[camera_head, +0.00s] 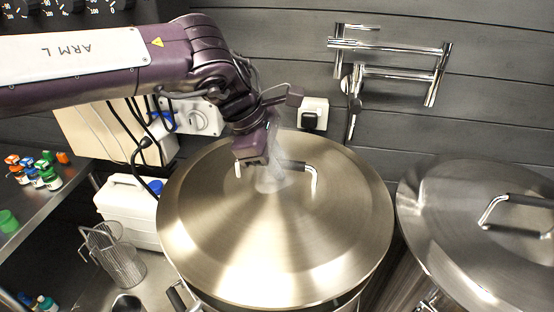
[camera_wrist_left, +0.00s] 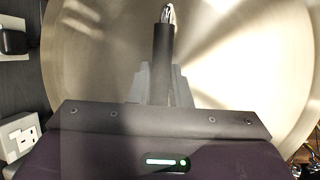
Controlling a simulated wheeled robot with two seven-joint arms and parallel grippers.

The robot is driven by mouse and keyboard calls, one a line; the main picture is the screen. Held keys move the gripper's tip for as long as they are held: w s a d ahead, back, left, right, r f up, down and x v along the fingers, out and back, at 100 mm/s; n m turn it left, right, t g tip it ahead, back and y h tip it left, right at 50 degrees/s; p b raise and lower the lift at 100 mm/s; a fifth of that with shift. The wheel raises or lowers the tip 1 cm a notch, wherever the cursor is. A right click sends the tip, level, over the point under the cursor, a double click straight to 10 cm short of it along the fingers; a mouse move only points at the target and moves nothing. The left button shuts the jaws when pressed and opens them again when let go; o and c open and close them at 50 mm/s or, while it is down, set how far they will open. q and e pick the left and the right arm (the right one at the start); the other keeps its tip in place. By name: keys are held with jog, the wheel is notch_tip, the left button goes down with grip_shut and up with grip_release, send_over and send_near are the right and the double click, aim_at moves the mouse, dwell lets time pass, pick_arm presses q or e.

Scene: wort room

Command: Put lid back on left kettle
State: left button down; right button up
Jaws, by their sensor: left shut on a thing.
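The left kettle's lid (camera_head: 270,235) is a large round brushed-steel disc with a black-gripped bar handle (camera_head: 313,175). My left gripper (camera_head: 274,176) comes down from the upper left and is shut on this handle. In the left wrist view the dark handle (camera_wrist_left: 163,50) runs between the fingers (camera_wrist_left: 158,84), with the lid (camera_wrist_left: 88,62) filling the background. The lid lies over the left kettle and hides its opening; a little of the kettle (camera_head: 345,302) shows below the lid's front edge. I cannot tell whether the lid touches the rim all round. My right gripper is not in view.
A second kettle lid (camera_head: 450,230) lies close on the right. A folding chrome faucet (camera_head: 390,72) and a socket (camera_head: 312,114) are on the dark wall behind. A white jug (camera_head: 125,212), a mesh basket (camera_head: 118,258) and a shelf with small bottles (camera_head: 40,172) are left.

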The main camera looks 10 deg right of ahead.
aim_at(278, 182)
pick_arm(q)
jog(key=f+b, duration=0.1)
jog(key=f, duration=0.1)
jog(key=f+b, duration=0.1)
jog(key=shift+w+d+f+b, duration=0.2)
jog(key=shift+f+b, duration=0.1)
jog(key=shift+f, duration=0.05)
jog(key=shift+f+b, duration=0.55)
jog(key=shift+f, duration=0.25)
jog(key=shift+f+b, duration=0.4)
jog(key=shift+f, duration=0.4)
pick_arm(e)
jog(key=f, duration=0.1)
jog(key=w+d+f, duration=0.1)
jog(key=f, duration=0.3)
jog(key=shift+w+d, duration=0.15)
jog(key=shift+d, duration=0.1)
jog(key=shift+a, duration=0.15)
